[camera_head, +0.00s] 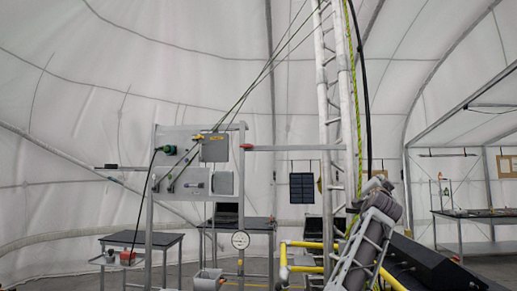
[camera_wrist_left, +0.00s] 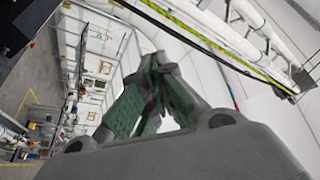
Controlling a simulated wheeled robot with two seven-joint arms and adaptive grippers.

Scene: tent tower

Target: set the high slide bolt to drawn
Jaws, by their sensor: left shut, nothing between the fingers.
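I cannot single out the high slide bolt with certainty, nor tell its setting. A grey panel (camera_head: 181,138) on an upright frame stands at the left in the head view. It carries a green-and-black fitting (camera_head: 168,149), small boxes and cords. A small red piece (camera_head: 246,147) sits at the frame's right post, where a grey horizontal bar (camera_head: 292,148) begins. My left gripper (camera_wrist_left: 155,62) shows in the wrist view with green-padded fingers drawn together and nothing between them. It touches nothing that I can see. My right gripper is not seen.
A pale truss tower (camera_head: 335,100) with a yellow-green rope rises right of centre. Yellow pipes (camera_head: 284,258) and a black box (camera_head: 430,265) are at lower right. A dark-topped table (camera_head: 142,239) stands at the left. Cords slope from the panel to the tower.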

